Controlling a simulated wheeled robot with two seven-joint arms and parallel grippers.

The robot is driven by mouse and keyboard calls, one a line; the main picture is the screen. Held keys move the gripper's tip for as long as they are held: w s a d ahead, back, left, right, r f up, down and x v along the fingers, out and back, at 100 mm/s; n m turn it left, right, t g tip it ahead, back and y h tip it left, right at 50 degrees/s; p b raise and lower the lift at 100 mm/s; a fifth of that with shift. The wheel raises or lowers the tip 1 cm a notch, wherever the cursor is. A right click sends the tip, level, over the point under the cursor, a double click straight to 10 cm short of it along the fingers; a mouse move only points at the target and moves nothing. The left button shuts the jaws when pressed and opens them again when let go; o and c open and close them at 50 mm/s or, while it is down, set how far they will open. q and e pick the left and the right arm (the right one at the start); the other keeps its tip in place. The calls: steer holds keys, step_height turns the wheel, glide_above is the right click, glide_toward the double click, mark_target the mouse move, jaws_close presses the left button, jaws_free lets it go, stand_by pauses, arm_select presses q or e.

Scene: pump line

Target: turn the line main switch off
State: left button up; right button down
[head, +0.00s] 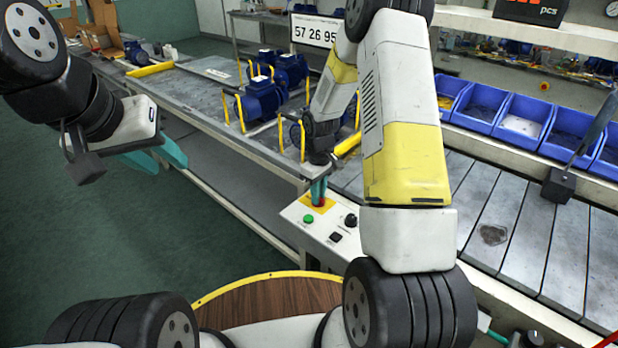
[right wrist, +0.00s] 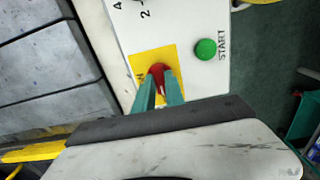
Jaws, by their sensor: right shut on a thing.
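The control panel (head: 290,212) has a yellow plate (right wrist: 140,65) carrying a red switch knob (right wrist: 157,69). In the head view, the red knob (head: 321,203) is mostly hidden behind teal fingers. My right gripper (head: 319,186) points down at the panel and is shut on the red knob; its fingers also show on both sides of the knob in the right wrist view (right wrist: 159,84). The plate's lettering is mostly covered. My left gripper (head: 160,156) is open and empty, out to the left over the floor, well away from the panel.
A green START button (right wrist: 206,49) sits beside the yellow plate. Blue pumps (head: 260,100) stand on the line behind. Blue bins (head: 520,122) line the right.

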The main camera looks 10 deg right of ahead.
stand_by(0.4)
steer(key=c, duration=1.4)
jaws_free()
step_height(320, 180, up, 8)
steer(key=shift+f, duration=0.1)
